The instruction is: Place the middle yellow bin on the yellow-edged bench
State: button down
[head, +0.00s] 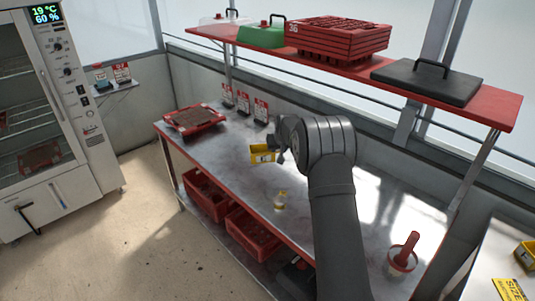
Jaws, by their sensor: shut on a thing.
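A small yellow bin (261,154) with a white label is at my gripper (275,153), over the middle of the red-edged metal bench (230,153). My gripper is shut on the bin's right side. The gap between the bin and the bench top is hard to judge. Another yellow bin (525,253) stands on a second bench (487,253) at the lower right, cut by the picture's edge. A yellow edge is not clearly visible on that bench.
A red tray (193,118) lies at the bench's far left. A red shelf (345,68) with a crate (337,38) overhangs the back. A yellow sign (510,290) is at lower right.

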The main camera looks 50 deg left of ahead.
jog(key=shift+w+d+r, duration=0.3)
jog(key=shift+d+r, duration=0.15)
jog(key=shift+d, duration=0.2)
jog(key=w+d+m+t+h, duration=0.15)
jog(key=w+d, duration=0.35)
jog(key=d, duration=0.7)
jog(key=w+d+m, duration=0.2)
jog(key=w+d, duration=0.2)
jog(key=d, duration=0.8)
jog(key=w+d+m+t+h, duration=0.1)
jog(key=w+d, duration=0.4)
jog(key=d, duration=0.7)
jog(key=s+d+m, duration=0.3)
jog(key=d, duration=1.7)
jog(key=s+d+f+m+h, duration=0.3)
jog(key=s+d+f, duration=0.3)
jog(key=s+d, duration=0.2)
jog(key=shift+m, duration=0.35)
jog(key=shift+d+f+t, duration=0.1)
jog(key=shift+t, duration=0.15)
